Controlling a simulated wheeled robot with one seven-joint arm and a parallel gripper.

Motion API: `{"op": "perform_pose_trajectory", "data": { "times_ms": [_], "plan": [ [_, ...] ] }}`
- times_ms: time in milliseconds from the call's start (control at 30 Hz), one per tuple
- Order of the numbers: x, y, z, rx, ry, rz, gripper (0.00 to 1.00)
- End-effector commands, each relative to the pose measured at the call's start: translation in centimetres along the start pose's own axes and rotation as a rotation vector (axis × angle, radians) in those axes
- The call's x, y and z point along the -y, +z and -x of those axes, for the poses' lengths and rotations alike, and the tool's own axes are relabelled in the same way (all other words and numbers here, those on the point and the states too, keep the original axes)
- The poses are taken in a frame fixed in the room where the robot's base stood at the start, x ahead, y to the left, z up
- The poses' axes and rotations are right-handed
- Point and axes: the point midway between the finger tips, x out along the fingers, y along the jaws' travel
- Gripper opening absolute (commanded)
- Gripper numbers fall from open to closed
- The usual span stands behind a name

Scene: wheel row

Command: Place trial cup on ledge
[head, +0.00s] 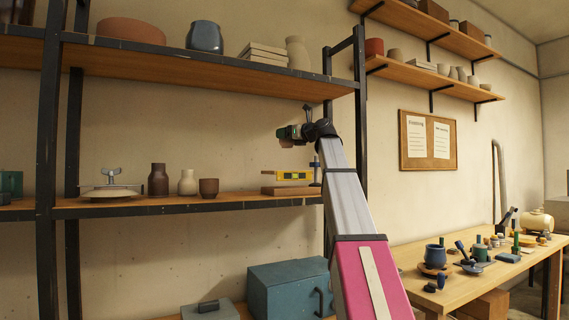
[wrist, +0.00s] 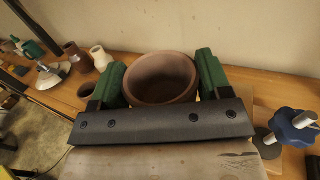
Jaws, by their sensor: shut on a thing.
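My gripper (wrist: 162,82) is shut on a round brown cup (wrist: 160,92). Its green finger pads press the cup from both sides, and the cup's open mouth faces the wrist camera. In the head view my gripper (head: 290,132) is raised in front of the shelf rack, above the middle shelf; the cup is hard to make out there. Below it, a yellow spirit level (head: 291,175) lies above a low stack of boards (head: 290,190) at the right end of the middle shelf (head: 130,209). I cannot tell which surface is the ledge.
Another small brown cup (head: 209,188), a cream bottle (head: 188,182) and a brown bottle (head: 158,180) stand left on that shelf. A blue-knobbed clamp (wrist: 296,125) is at right in the wrist view. The upper shelf (head: 240,74) is overhead; a cluttered workbench (head: 465,283) is at right.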

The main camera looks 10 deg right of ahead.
Motion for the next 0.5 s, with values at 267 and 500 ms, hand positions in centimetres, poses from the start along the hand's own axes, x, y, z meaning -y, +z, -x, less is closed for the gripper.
{"op": "perform_pose_trajectory", "data": {
  "times_ms": [267,500],
  "plan": [
    [4.2,-3.2,-3.9,-0.001,0.000,-0.002,0.45],
    [5.9,-4.7,-5.4,0.000,0.000,0.000,0.45]
  ]
}}
